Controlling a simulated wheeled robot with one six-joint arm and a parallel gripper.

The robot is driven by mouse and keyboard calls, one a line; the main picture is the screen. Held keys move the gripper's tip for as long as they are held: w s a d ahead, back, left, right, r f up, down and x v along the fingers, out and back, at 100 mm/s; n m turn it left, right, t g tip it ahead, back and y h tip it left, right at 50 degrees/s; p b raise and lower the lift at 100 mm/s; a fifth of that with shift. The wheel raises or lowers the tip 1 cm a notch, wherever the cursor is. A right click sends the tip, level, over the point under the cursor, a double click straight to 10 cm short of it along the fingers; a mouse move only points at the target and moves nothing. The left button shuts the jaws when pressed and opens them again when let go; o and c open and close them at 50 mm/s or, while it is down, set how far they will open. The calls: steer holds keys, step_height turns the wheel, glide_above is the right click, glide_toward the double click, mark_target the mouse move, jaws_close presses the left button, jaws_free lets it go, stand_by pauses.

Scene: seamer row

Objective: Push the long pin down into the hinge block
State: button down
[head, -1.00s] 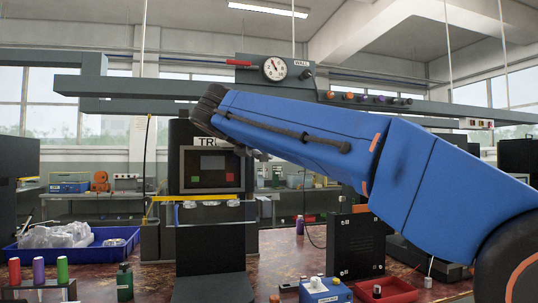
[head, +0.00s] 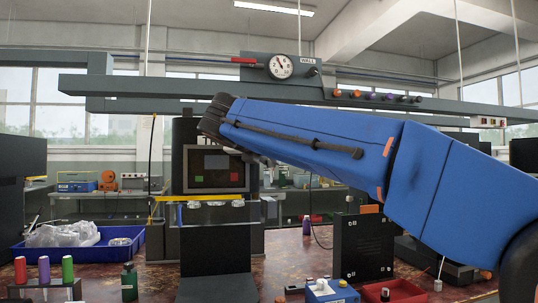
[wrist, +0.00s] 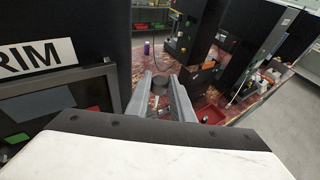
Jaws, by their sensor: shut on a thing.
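I cannot make out the hinge block for certain in either view.
A dark machine with a screen (head: 215,168) stands close by the arm's end. A black panel box (head: 363,247), a blue box (head: 330,293) and a red tray (head: 420,291) are at right. A blue bin (head: 130,251) and several coloured cylinders (head: 44,268) are at left.

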mark_target(271, 173)
steer(key=shift+f, duration=1.95)
steer(key=shift+f, duration=2.8)
steer(key=c, duration=1.5)
jaws_free()
steer(key=shift+c, duration=0.2)
steer(key=shift+o, duration=0.4)
steer(key=shift+s+r, duration=0.1)
steer(key=v, duration=1.7)
steer(key=shift+s+d, duration=0.1)
steer(key=shift+s, duration=0.05)
